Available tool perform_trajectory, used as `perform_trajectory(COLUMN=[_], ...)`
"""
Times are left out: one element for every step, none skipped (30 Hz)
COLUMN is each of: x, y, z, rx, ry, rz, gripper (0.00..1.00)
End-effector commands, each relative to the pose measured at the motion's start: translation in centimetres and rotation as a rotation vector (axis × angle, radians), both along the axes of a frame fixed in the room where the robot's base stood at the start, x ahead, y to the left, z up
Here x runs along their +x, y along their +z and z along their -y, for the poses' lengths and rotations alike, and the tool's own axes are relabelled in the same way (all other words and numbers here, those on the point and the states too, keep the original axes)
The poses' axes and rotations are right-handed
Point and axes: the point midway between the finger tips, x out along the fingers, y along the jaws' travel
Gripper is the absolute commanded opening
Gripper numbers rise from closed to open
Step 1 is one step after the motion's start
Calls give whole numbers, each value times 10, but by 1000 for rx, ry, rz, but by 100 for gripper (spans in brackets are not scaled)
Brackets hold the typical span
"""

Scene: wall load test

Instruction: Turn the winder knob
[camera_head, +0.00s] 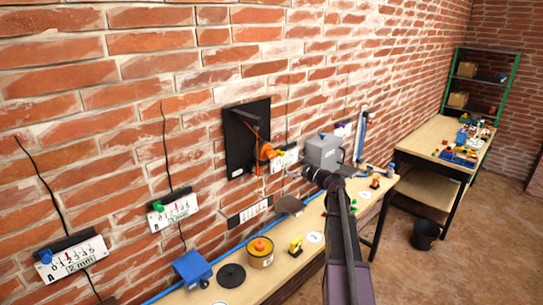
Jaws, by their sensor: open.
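My arm reaches up from the bottom of the view, and my gripper (308,173) is small and dark at its end, in front of the grey box (323,151) on the bench. Nothing can be made out between its fingers. An orange rounded part (267,152) sits at the right edge of a black wall panel (240,140), left of my gripper and apart from it. An orange knob-like top shows on a tan round container (260,251) on the bench. I cannot tell which part is the winder knob.
The narrow bench (289,268) runs along the brick wall and holds a blue box (192,269), a black disc (231,275) and a yellow item (296,246). White scale plates (174,212) hang on the wall. A black bucket (425,234) stands on the floor, right.

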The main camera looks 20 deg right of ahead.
Motion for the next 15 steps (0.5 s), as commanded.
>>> perform_trajectory(x=[-1, -1, -1, -1, -2, -2, -2, -2, -3, -3, -3, -3, -4, -4, -4], y=[0, 0, 0, 0, 0, 0, 0, 0, 0, 0, 0, 0, 0, 0, 0], z=[0, 0, 0, 0, 0, 1, 1, 1, 1, 1, 1, 1, 1, 1, 1], rx=[-60, -100, -153, -193, -232, -285, -325, -366, -418, -458, -497, -551, -591, -631, -684], ry=[0, 0, 0, 0, 0, 0, -1, -1, -1, 0, 0, -1, -1, -1, -1], rz=[22, 36, 56, 70, 84, 103, 118, 133, 152, 166, 180, 199, 213, 228, 247], gripper=[97, 97, 97, 97, 97, 97, 97, 97, 97, 97, 97, 97, 97, 97, 97])
